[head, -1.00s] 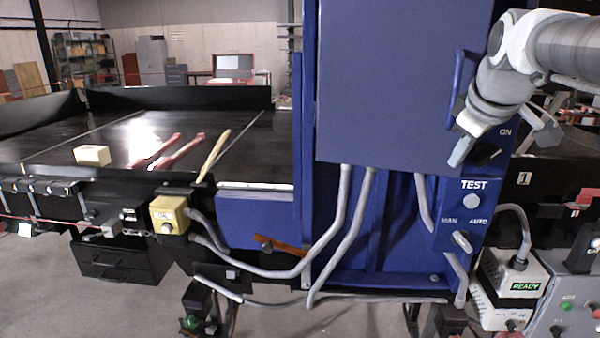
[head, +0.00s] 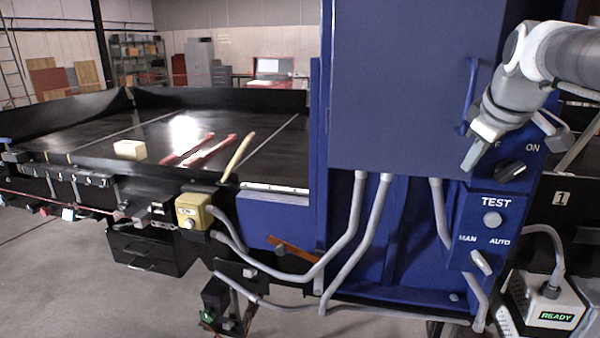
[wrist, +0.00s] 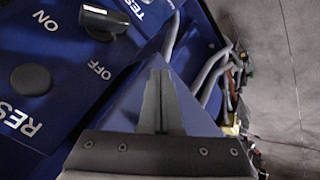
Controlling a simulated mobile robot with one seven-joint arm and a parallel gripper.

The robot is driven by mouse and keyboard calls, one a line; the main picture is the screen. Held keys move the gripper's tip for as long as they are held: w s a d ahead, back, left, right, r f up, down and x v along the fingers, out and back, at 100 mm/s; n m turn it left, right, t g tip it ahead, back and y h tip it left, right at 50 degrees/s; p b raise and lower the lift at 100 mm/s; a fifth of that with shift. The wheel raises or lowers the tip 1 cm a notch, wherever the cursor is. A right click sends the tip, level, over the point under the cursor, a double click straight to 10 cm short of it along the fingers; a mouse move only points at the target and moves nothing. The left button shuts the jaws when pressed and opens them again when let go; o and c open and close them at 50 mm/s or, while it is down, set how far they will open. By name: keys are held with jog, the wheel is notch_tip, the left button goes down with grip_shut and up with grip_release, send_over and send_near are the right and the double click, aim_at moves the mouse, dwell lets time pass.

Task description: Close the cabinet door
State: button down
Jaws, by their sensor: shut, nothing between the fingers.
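The cabinet door (head: 400,85) is a blue panel filling the upper middle of the head view, with a blue bar handle (head: 471,95) at its right edge. I cannot tell how far it stands from its frame. My gripper (head: 471,160) is shut and empty, fingers pointing down and left, in front of the blue cabinet by the door's lower right corner, below the handle. Any touch with the door cannot be made out. In the wrist view the closed fingers (wrist: 160,100) lie over a blue surface, and the OFF/ON knob (wrist: 103,20) is up and left.
The control panel with a TEST button (head: 491,219) and a MAN/AUTO switch (head: 482,262) is below my gripper. Grey conduits (head: 345,245) run under the door. A black conveyor bed (head: 100,148) spreads left. A READY box (head: 548,300) stands lower right.

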jog(key=shift+w+r, duration=0.3)
dwell(0.6)
jog(key=shift+s, duration=0.1)
